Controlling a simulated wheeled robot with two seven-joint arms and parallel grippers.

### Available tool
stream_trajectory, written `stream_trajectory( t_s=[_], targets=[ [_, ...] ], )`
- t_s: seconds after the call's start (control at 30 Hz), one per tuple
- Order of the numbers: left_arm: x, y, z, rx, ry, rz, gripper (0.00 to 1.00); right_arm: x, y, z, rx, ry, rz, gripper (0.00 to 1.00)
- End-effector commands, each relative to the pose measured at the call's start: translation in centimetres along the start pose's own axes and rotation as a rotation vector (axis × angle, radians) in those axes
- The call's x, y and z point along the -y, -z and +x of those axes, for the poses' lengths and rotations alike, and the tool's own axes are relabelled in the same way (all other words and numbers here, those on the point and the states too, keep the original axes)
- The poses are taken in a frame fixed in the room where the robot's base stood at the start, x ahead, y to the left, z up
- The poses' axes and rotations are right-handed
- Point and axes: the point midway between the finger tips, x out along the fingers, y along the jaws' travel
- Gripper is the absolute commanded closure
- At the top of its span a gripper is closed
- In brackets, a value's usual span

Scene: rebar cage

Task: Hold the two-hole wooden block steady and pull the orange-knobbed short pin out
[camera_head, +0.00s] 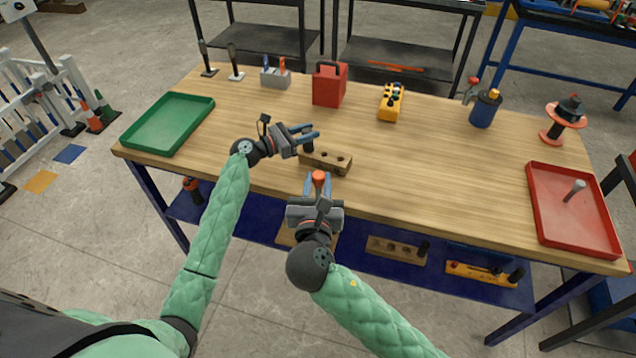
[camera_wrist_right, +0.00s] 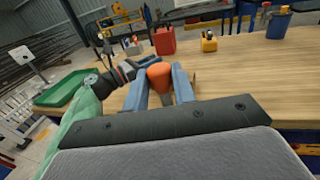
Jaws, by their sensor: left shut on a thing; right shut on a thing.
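The wooden block (camera_head: 336,165) lies near the table's front edge, left of the middle. Two dark holes show in its top. A dark upright handle (camera_head: 308,146) stands at its left end. My left gripper (camera_head: 308,135) is shut on this handle. My right gripper (camera_head: 317,182) is shut on the orange knob (camera_head: 318,175) of the short pin, close in front of the block. In the right wrist view the orange knob (camera_wrist_right: 159,74) sits between my blue fingers. The pin's shank is mostly hidden.
A green tray (camera_head: 135,139) lies at the left and a red tray (camera_head: 534,212) at the right. A red box (camera_head: 329,85), a yellow device (camera_head: 391,103) and a blue container (camera_head: 484,108) stand at the back. The middle right of the table is clear.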

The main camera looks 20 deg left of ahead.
Motion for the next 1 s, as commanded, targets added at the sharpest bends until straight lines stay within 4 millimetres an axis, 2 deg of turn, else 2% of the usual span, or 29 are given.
stream_trajectory(
  t_s=[0.1, 0.13, 0.23, 0.53, 0.67, 0.77, 1.0],
  targets=[
    [0.0, 0.0, 0.0, 0.000, 0.000, 0.000, 0.99, 0.0, 0.0, 0.0, 0.001, 0.000, 0.000, 1.00],
    [0.0, 0.0, 0.0, 0.000, 0.000, 0.000, 0.64, 0.0, 0.0, 0.0, 0.001, 0.000, 0.000, 1.00],
    [0.0, 0.0, 0.0, 0.000, 0.000, 0.000, 0.44, 0.0, 0.0, 0.0, 0.001, 0.000, 0.000, 1.00],
    [0.0, 0.0, -0.1, 0.000, 0.000, 0.000, 0.44, 0.0, 0.0, 0.0, 0.001, 0.000, 0.000, 1.00],
    [0.0, 0.0, -0.9, -0.001, -0.001, 0.001, 0.44, 0.0, 0.0, 0.0, 0.001, 0.000, 0.000, 1.00],
    [0.0, 0.1, -2.3, -0.002, -0.001, 0.000, 0.44, 0.0, 0.0, 0.0, 0.001, 0.000, 0.000, 1.00],
    [0.0, 0.1, -6.9, -0.003, -0.001, 0.001, 0.44, 0.0, 0.0, 0.0, 0.001, 0.000, 0.000, 1.00]
  ],
)
